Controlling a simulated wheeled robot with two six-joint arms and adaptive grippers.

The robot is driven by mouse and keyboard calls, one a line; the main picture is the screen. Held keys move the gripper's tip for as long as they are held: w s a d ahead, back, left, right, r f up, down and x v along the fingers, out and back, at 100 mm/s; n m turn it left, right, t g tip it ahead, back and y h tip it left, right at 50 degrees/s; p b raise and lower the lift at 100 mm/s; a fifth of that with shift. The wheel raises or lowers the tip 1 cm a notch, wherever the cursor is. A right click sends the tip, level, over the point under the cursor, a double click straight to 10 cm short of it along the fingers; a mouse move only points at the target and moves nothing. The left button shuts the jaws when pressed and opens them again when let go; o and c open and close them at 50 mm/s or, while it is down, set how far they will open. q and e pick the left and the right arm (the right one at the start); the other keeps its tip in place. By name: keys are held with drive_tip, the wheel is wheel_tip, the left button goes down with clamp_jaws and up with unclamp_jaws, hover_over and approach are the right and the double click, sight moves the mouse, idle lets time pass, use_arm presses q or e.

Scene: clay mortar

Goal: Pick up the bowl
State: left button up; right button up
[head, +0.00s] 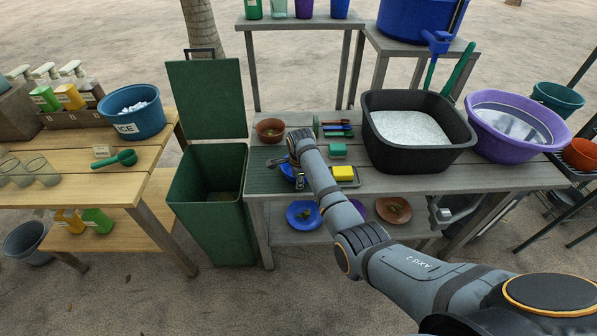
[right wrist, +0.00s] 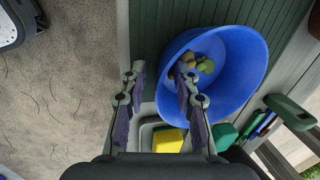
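The blue bowl (head: 287,171) sits on the green ribbed mat at the left end of the grey table, partly hidden by my right gripper (head: 284,161). In the right wrist view the bowl (right wrist: 247,75) looks tilted toward the camera and holds a few green and tan lumps. My right gripper (right wrist: 159,75) is open there. Its right finger overlaps the bowl's inside and its left finger lies outside the rim, so the rim shows between them. I cannot tell whether either finger touches it. My left gripper is not in view.
A brown bowl (head: 270,131) stands behind the blue bowl. A yellow sponge (head: 343,173), a green sponge (head: 338,151) and brushes lie to the right, before a black basin (head: 405,167). A green bin (head: 210,205) with its lid up stands left of the table.

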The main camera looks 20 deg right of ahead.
clamp_jaws()
drive_tip(key=shift+r, duration=0.15)
